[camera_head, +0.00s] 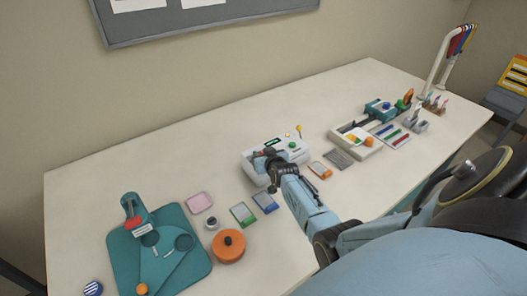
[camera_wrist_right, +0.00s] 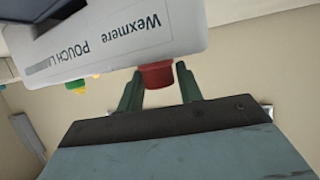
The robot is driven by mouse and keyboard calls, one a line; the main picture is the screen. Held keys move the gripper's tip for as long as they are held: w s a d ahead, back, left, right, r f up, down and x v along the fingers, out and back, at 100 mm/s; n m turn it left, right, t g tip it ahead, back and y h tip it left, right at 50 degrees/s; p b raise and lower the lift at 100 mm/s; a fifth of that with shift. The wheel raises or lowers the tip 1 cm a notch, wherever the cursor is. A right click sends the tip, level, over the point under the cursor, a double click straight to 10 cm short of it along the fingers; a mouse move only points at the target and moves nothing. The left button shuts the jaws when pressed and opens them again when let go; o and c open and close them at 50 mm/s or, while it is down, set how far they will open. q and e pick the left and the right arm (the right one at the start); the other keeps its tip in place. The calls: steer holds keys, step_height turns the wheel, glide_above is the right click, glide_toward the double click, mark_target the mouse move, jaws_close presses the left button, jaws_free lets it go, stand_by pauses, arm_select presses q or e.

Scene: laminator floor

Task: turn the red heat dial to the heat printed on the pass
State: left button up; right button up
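The white laminator (camera_head: 250,171) stands mid-table, and its lettered face (camera_wrist_right: 120,35) fills the top of the right wrist view. The red heat dial (camera_wrist_right: 157,74) sticks out from that face. My right gripper (camera_wrist_right: 160,78) has its dark green fingers on either side of the dial, apart, with a small gap showing at the right finger. In the head view my right gripper (camera_head: 270,164) is at the laminator's front and hides the dial. The dial's setting cannot be read. Several cards lie nearby; which is the pass, and its print, cannot be told. My left gripper is out of view.
A green card (camera_head: 243,214), blue card (camera_head: 265,202), orange card (camera_head: 320,170) and pink pad (camera_head: 200,202) lie around the laminator. A teal cutting board (camera_head: 190,277) and orange round pot (camera_head: 229,250) stand at left. A tray (camera_head: 365,152) stands right. The back left table is clear.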

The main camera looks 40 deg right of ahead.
steer(key=o, duration=0.3)
steer(key=shift+s+a+r+p, duration=0.25)
steer(key=shift+s+p, duration=0.05)
steer(key=shift+s, duration=0.2)
steer(key=p+v, duration=0.2)
steer(key=v, duration=1)
steer(key=shift+s, duration=0.1)
